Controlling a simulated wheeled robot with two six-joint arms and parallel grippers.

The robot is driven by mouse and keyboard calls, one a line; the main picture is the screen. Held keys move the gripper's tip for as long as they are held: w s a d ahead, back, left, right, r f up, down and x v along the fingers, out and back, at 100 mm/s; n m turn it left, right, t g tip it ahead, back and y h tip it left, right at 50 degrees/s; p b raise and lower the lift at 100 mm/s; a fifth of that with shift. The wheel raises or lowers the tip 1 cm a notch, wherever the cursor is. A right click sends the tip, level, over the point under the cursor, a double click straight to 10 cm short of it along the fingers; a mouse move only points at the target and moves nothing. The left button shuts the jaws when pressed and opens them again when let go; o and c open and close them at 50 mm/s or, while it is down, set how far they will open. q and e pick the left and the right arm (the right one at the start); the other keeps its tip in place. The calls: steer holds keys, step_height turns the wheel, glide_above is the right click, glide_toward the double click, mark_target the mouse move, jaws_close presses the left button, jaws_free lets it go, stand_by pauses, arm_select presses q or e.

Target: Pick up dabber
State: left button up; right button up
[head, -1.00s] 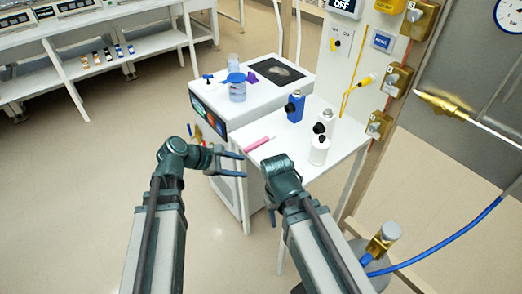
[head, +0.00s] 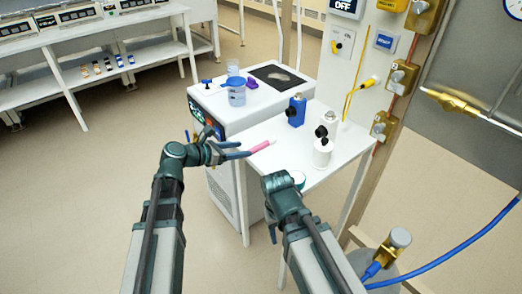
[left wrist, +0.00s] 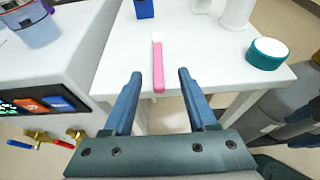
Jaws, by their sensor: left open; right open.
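The dabber appears to be the pink stick with a white tip (head: 261,146), lying near the front left edge of the white table. In the left wrist view the stick (left wrist: 158,65) points away from me, its pink end close to the table edge. My left gripper (head: 244,149) is open and empty, at that edge beside the pink end. In the left wrist view its fingertips (left wrist: 160,74) straddle the line of the stick; I cannot tell whether they touch it. My right gripper (head: 271,232) hangs low beside the table, mostly hidden by its own arm.
A blue bottle (head: 296,110) and white bottles (head: 322,152) stand on the white table (head: 285,140). A teal-sided jar with a white top (left wrist: 268,54) stands near its right front edge. A white cabinet (head: 225,115) with a blue-lidded tub (head: 237,92) stands left.

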mark_target(256, 147)
arm_select(q)
steer(key=shift+a+b+x, duration=0.2)
steer(key=shift+b+x, duration=1)
steer(key=shift+x, duration=2.05)
steer(key=shift+w+f, duration=0.15)
jaws_close()
